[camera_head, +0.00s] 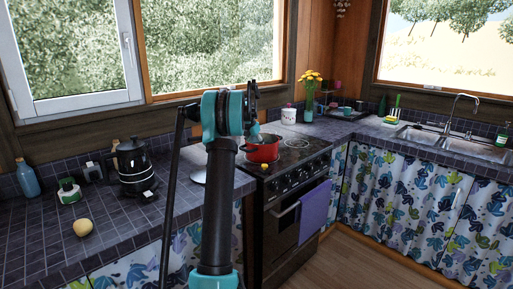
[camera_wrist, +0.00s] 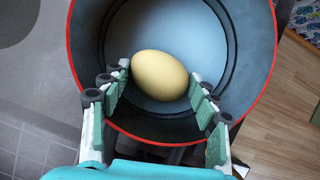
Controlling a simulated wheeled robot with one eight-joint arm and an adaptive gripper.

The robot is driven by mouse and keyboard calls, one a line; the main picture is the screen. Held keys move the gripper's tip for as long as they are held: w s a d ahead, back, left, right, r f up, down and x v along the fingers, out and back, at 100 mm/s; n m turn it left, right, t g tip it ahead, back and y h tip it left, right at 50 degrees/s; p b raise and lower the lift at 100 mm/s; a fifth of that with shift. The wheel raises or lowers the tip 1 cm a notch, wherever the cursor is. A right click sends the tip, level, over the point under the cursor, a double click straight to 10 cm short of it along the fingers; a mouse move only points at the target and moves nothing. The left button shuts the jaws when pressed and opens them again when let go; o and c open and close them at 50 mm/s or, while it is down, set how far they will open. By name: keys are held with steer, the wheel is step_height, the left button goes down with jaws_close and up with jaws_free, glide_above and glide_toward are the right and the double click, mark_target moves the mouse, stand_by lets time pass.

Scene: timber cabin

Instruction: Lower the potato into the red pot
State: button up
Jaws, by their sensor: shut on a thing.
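The potato (camera_wrist: 160,76) is a smooth, pale yellow oval. In the wrist view it sits between the green-padded fingers of my gripper (camera_wrist: 158,84), which is shut on it. The red pot (camera_head: 262,149) stands on the stove, partly behind my arm in the head view. In the wrist view, the pot's red rim (camera_wrist: 273,65) surrounds the potato, with the dark inner wall and blue-grey bottom behind it. The potato lies within the rim's outline, left of centre; its exact height above the bottom cannot be told. The head view does not show the potato in my gripper clearly.
The stove (camera_head: 300,190) has a purple towel (camera_head: 314,208) on its front. A black kettle (camera_head: 136,168), a blue bottle (camera_head: 27,179) and a yellowish round item (camera_head: 82,228) stand on the left counter. A white canister (camera_head: 289,115) and a flower vase (camera_head: 309,103) stand behind the stove.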

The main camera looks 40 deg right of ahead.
steer(key=o, duration=1.3)
steer(key=v, duration=1.2)
steer(key=shift+d, duration=0.1)
